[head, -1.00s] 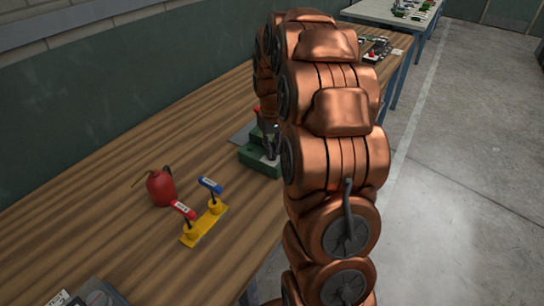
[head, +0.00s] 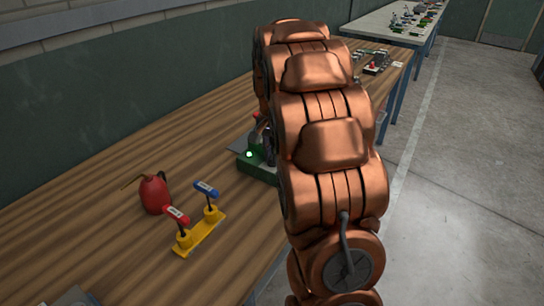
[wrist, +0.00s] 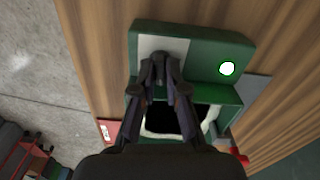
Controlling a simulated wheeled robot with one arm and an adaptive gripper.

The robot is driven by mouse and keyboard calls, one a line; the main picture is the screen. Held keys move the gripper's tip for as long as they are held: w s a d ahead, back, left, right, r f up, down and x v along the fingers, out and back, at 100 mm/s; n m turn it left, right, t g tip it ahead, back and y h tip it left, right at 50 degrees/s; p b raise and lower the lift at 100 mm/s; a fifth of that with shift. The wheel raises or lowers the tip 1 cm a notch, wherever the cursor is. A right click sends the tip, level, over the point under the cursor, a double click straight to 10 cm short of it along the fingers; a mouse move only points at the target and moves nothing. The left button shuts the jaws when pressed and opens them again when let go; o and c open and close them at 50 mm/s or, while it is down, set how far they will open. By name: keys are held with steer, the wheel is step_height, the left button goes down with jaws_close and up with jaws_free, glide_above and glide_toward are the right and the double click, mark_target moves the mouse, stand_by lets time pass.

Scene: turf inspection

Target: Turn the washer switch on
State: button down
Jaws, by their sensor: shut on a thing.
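The washer switch's green housing (head: 262,173) stands on the wooden bench, beside my arm in the head view. It also shows in the wrist view (wrist: 205,42), with a pale grey plate (wrist: 147,48) on its top left. A round lamp (wrist: 227,68) on it is lit bright, with a green rim; it shows lit in the head view (head: 249,154) too. My gripper (wrist: 160,70) is shut on the small dark switch at that plate; the fingertips hide most of the switch. In the head view my arm largely hides the gripper.
A red oil can (head: 154,194) and a yellow base (head: 206,234) with red and blue handles stand nearer on the bench. A red-and-white tag (wrist: 108,131) lies beside the housing. More devices (head: 372,62) sit at the bench's far end. Concrete floor lies right.

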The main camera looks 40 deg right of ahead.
steer(key=shift+m, duration=0.7)
steer(key=c, duration=1.5)
jaws_free()
steer(key=shift+r, duration=0.15)
step_height(320, 180, up, 12)
steer(key=shift+f, duration=0.1)
